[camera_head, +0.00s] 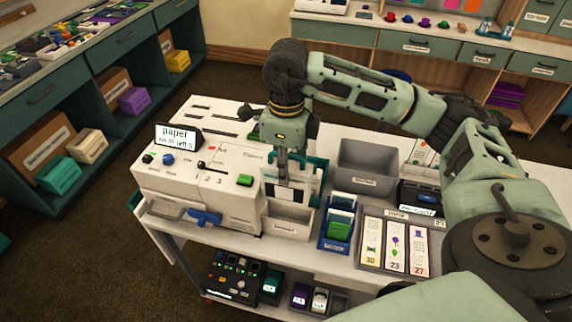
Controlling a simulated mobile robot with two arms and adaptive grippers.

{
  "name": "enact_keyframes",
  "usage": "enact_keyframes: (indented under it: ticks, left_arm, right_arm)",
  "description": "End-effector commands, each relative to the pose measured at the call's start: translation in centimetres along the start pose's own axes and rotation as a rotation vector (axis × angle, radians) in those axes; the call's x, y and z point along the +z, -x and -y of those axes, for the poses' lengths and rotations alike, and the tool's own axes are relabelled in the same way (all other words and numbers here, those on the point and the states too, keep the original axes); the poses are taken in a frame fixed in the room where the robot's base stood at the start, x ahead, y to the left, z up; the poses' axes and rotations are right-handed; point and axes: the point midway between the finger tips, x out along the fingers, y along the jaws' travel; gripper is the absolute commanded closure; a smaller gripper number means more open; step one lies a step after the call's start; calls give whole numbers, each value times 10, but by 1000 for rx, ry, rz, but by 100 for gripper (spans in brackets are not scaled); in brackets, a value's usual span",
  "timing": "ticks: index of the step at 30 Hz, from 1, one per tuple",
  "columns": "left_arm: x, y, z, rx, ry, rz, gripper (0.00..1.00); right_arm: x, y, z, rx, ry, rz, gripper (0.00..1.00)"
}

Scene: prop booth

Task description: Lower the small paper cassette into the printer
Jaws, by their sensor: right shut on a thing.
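The white printer (222,199) stands on the left part of the white table. Its small tilted screen (178,135) shows "paper" and a smaller line hard to read. My right gripper (283,172) points down just right of the printer and is shut on a small pale piece, which seems to be the paper cassette (286,192). It is upright, above or in front of a white bin; whether it touches the bin or the printer I cannot tell. The gripper partly hides it. My left gripper is not in view.
A lower shelf holds a dark button box (236,278).

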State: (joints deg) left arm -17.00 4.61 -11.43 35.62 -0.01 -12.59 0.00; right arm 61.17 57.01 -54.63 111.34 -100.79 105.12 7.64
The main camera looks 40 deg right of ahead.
Motion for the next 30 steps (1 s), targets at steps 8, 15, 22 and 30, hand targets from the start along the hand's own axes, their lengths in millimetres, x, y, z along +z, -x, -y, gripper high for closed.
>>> enact_keyframes:
  ticks: [8,15,22,30]
  left_arm:
    - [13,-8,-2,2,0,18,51]
    - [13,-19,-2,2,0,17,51]
    - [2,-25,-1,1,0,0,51]
    - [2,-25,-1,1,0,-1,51]
  right_arm:
    - [0,-14,0,1,0,0,100]
    - [0,-32,0,0,0,0,100]
    - [0,-45,0,-1,0,1,100]
    - [0,-46,0,-1,0,1,100]
